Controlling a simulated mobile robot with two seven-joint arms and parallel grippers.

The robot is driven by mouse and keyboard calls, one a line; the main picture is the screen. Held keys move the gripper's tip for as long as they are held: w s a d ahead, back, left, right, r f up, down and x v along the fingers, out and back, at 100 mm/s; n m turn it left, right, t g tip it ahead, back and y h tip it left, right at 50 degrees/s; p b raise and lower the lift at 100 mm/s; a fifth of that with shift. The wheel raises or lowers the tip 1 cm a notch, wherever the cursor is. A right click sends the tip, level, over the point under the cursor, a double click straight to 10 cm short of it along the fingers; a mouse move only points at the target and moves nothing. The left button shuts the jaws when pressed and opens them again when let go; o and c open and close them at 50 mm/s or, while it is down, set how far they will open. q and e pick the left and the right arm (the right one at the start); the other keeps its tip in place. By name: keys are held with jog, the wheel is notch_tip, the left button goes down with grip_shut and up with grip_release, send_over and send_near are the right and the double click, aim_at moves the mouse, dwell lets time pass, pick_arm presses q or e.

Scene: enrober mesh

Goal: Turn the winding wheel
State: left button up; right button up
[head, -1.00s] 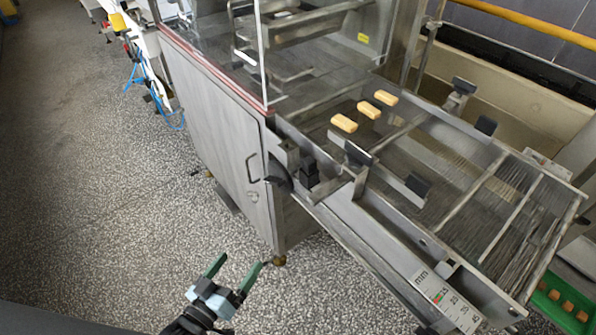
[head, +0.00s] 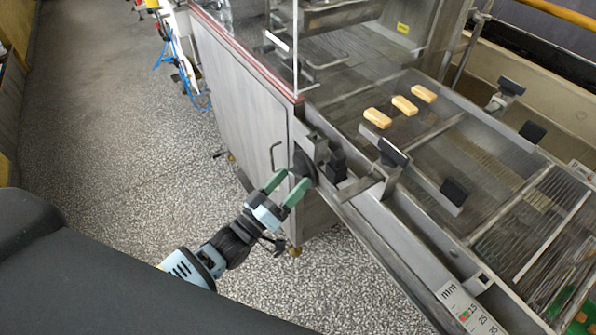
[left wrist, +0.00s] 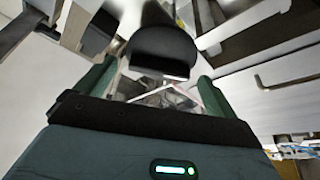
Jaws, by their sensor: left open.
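The winding wheel (head: 306,168) is a black disc on the side of the conveyor frame, near the cabinet corner. In the left wrist view the dark wheel (left wrist: 160,50) shows in the upper middle, between the two green fingers. My left gripper (head: 290,182) is open, with its fingertips right at the wheel's near side. It also shows in the left wrist view (left wrist: 155,80), with a gap between each finger and the wheel. I cannot tell whether the fingertips reach past the rim. Part of the wheel is hidden behind a finger. My right gripper is not in view.
The steel cabinet (head: 240,110) with its handle (head: 275,155) stands left of the wheel. The mesh conveyor (head: 450,140) carries several light bars (head: 404,105). A bracket with black pads (head: 393,152) juts out near the wheel.

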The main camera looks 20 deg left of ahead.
aim_at(295, 176)
pick_arm(q)
jog(key=shift+x, duration=1.65)
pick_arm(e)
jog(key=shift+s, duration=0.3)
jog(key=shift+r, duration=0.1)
pick_arm(q)
jog(key=c, duration=0.7)
jog(key=m, duration=0.1)
jog(key=m+h+b, duration=0.1)
jog(key=shift+f+m, duration=0.3)
jog(key=shift+m, duration=0.1)
jog(key=shift+m+g+h+b, duration=0.3)
jog(key=shift+m+h, duration=0.1)
jog(key=shift+m, duration=0.3)
jog(key=shift+r+m+h, duration=0.2)
jog(key=shift+m+h, duration=0.2)
jog(key=shift+m, duration=0.1)
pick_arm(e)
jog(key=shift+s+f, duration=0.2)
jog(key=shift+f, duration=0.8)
